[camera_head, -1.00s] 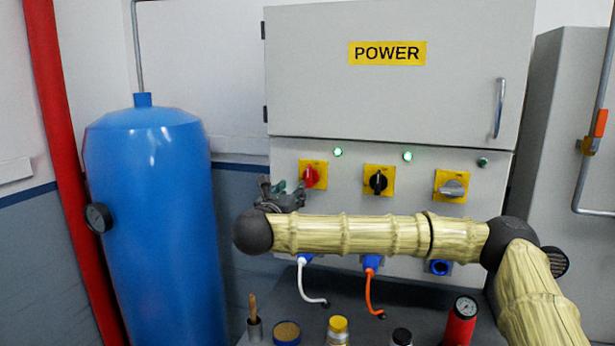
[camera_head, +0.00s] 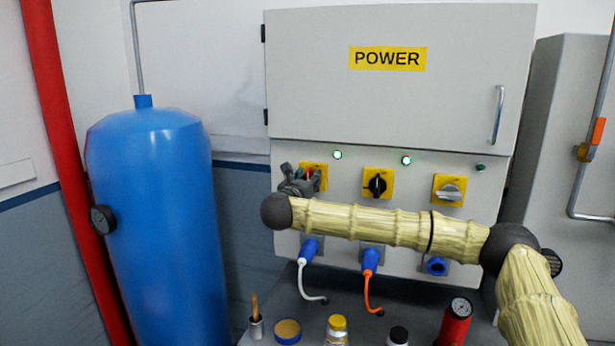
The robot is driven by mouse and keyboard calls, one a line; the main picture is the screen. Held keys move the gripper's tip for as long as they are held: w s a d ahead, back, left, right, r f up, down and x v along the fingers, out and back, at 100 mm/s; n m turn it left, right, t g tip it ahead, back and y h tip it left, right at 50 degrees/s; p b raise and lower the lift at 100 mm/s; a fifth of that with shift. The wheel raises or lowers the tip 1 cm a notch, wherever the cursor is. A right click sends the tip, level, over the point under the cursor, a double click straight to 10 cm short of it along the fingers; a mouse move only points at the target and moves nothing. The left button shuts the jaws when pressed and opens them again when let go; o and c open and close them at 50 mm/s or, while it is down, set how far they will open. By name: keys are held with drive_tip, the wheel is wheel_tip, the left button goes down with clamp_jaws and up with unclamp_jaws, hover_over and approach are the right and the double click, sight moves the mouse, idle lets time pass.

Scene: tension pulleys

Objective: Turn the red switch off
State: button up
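The red switch (camera_head: 309,174) sits on a yellow plate (camera_head: 320,170) at the left of the switch row on the grey power cabinet. My gripper (camera_head: 301,176) is in front of it and hides most of the switch and the lower left of its plate. Its dark fingers stand apart, with a bit of red showing between them. I cannot tell whether they touch the switch. The green lamp (camera_head: 337,155) beside the red switch is lit.
A black switch (camera_head: 378,184) and a grey switch (camera_head: 449,192) lie to the right. Blue plugs with a white cable (camera_head: 302,281) and an orange cable (camera_head: 368,290) hang below my arm. A blue tank (camera_head: 155,230) stands left. Small items line the bench below.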

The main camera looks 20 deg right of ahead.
drive_tip(key=shift+w+d, duration=0.1)
drive_tip(key=shift+c, duration=0.5)
clamp_jaws()
drive_tip(key=shift+f+n+b, duration=0.1)
drive_tip(key=shift+n+b, duration=0.3)
drive_tip(key=shift+b, duration=0.15)
drive_tip(key=n+b, duration=0.2)
drive_tip(key=n, duration=0.3)
drive_tip(key=n+b, duration=0.3)
drive_tip(key=n, duration=0.3)
drive_tip(key=a+f+n+b, duration=0.1)
drive_tip(key=n+b, duration=0.1)
drive_tip(key=n, duration=0.4)
drive_tip(key=shift+w+f+b, duration=0.1)
drive_tip(key=shift+w+b, duration=0.2)
drive_tip(key=shift+b, duration=0.1)
